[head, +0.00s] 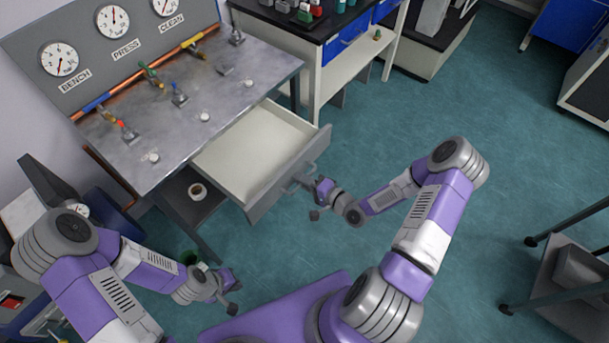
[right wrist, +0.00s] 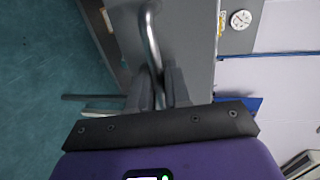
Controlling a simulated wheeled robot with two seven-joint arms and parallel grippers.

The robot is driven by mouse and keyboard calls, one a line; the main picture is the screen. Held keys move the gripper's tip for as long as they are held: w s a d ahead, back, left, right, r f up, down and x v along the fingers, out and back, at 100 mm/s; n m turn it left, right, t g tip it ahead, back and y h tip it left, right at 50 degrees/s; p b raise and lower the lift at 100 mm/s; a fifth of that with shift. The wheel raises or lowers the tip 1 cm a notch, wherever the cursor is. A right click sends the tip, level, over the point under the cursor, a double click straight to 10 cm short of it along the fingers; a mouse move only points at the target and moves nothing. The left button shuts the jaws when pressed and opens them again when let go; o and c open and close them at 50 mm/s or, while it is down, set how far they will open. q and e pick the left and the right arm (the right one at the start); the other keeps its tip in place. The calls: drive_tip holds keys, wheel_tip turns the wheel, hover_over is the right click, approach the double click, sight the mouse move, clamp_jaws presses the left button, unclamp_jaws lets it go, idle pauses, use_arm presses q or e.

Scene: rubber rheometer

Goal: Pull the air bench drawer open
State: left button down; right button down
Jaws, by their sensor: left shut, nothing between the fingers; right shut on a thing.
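The air bench drawer (head: 247,152) is a pale, empty tray with a grey front, and it stands pulled out from under the grey metal bench top (head: 195,100) in the head view. My right gripper (head: 304,187) is at the drawer front, shut on its curved metal handle (head: 311,168). In the right wrist view the handle (right wrist: 150,42) runs down between the fingers (right wrist: 158,92). My left gripper (head: 233,296) is shut and empty, below and left of the drawer, apart from it.
Gauges and small valves line the bench. A cup (head: 197,191) stands on the lower shelf. A black-topped bench with blue drawers (head: 346,42) is behind, and a dark-framed cart (head: 575,285) stands at the right. Open green floor (head: 500,150) lies right of my right arm.

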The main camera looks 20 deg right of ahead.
drive_tip(key=c, duration=1.3)
unclamp_jaws()
drive_tip(key=p+v, duration=0.1)
drive_tip(key=v, duration=0.6)
drive_tip(key=shift+s+d, duration=0.2)
drive_tip(key=shift+s, duration=0.1)
drive_tip(key=shift+a, duration=0.1)
drive_tip(key=s+a+f+n+g, duration=0.2)
drive_tip(key=a+f+n+g, duration=0.3)
drive_tip(key=a+f+g, duration=0.3)
drive_tip(key=s+a+f+n+g+h, duration=0.2)
drive_tip(key=s+a+n+g, duration=0.2)
drive_tip(key=s, duration=0.6)
drive_tip(key=shift+a+f+n+g+h, duration=0.4)
drive_tip(key=shift+a+g, duration=0.3)
drive_tip(key=shift+a, duration=0.5)
